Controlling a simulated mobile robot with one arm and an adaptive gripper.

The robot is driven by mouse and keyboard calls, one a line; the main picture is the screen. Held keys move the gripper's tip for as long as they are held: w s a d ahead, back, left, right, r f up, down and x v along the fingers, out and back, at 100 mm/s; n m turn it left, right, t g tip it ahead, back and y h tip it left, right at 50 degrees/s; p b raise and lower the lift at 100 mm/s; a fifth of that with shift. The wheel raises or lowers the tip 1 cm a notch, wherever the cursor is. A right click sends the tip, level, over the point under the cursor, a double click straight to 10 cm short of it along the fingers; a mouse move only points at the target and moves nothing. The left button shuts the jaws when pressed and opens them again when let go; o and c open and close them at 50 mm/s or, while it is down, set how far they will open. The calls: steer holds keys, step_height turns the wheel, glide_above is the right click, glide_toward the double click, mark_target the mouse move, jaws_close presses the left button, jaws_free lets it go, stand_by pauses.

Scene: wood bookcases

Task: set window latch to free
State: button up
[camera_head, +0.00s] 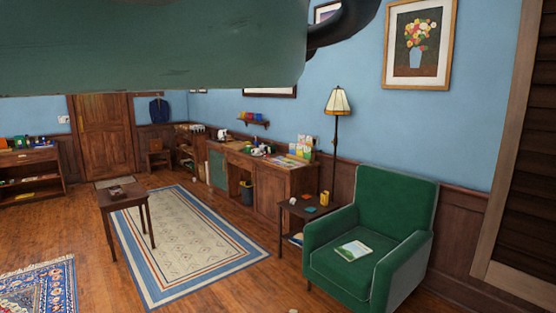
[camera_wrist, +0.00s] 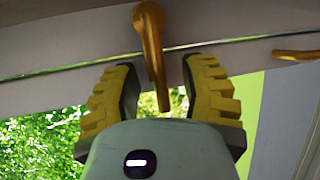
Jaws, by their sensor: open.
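A brass window latch (camera_wrist: 151,50) shows in the wrist view, with its round end on the pale window frame (camera_wrist: 70,45) and its arm hanging down toward me. My gripper (camera_wrist: 159,80) is open, with one yellow-and-black finger on each side of the latch arm. I see gaps between the fingers and the latch, so it does not look gripped. A second brass piece (camera_wrist: 295,54) lies along the frame at the right edge. The latch is not seen in the head view, where my own arm covers the upper left.
In the head view a green armchair (camera_head: 368,230) with a book stands at the right, beside a small side table (camera_head: 305,212) and a floor lamp (camera_head: 337,100). A dark shuttered panel (camera_head: 530,180) is at the right edge. Open floor and a rug (camera_head: 190,245) lie at centre left.

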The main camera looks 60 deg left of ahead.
steer(key=shift+o, duration=0.3)
steer(key=shift+d, duration=0.15)
jaws_close()
stand_by(0.3)
